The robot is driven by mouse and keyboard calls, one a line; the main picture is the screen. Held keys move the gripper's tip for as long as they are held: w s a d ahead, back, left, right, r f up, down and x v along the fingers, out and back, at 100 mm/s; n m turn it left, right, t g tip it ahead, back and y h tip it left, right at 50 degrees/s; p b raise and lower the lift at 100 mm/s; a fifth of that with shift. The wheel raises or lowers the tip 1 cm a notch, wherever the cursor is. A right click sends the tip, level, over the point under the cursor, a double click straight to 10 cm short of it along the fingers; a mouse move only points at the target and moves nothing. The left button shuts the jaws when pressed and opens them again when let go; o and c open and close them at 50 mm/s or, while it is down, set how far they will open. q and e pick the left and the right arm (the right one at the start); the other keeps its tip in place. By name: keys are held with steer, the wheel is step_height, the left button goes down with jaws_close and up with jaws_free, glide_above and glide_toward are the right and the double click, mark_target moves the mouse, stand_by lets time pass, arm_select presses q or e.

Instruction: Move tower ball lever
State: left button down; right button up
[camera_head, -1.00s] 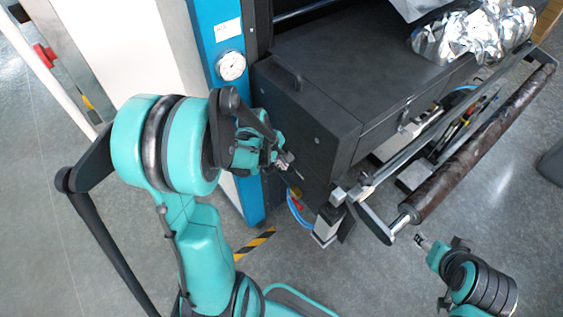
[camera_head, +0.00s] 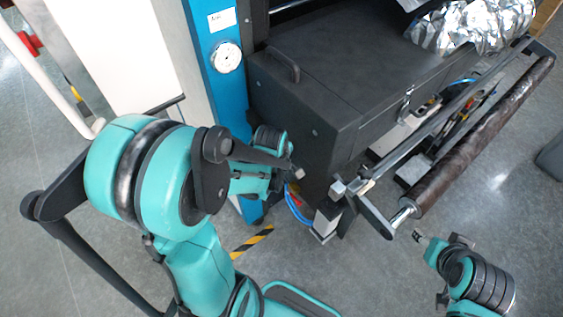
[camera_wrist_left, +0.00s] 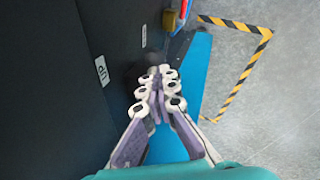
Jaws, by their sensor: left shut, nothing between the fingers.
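My left gripper (camera_wrist_left: 157,82) is shut with nothing between its fingers in the left wrist view. Its fingertips point at a dark rounded shape (camera_wrist_left: 134,78) beside the dark machine side, which may be the lever's ball. The fingers partly cover it, and I cannot tell whether they touch it. In the head view the lever cannot be made out; my left arm hides much of that side, and only a bit of the gripper end shows beside the black box. My right gripper (camera_head: 418,236) is small, below the roller's near end; its jaw state is unclear.
The black machine box (camera_head: 310,90) stands beside a blue column (camera_head: 213,40) with a gauge (camera_head: 227,57). A brown roller (camera_head: 485,140) juts out at right. An "UP" label (camera_wrist_left: 101,71) marks the machine side. Striped tape (camera_wrist_left: 252,62) lies on the open grey floor.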

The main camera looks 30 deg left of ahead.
arm_select(q)
step_height(320, 180, down, 6)
steer(key=d+m+t+y+b, duration=0.1)
steer(key=y+b, duration=0.4)
steer(key=b, duration=0.5)
steer(key=shift+s+d+f+t+b, duration=0.2)
steer(key=shift+s+d+t+b, duration=0.2)
steer(key=shift+d+t, duration=0.25)
arm_select(e)
step_height(320, 180, down, 11)
steer(key=shift+f, duration=0.2)
arm_select(q)
steer(key=shift+a, duration=0.1)
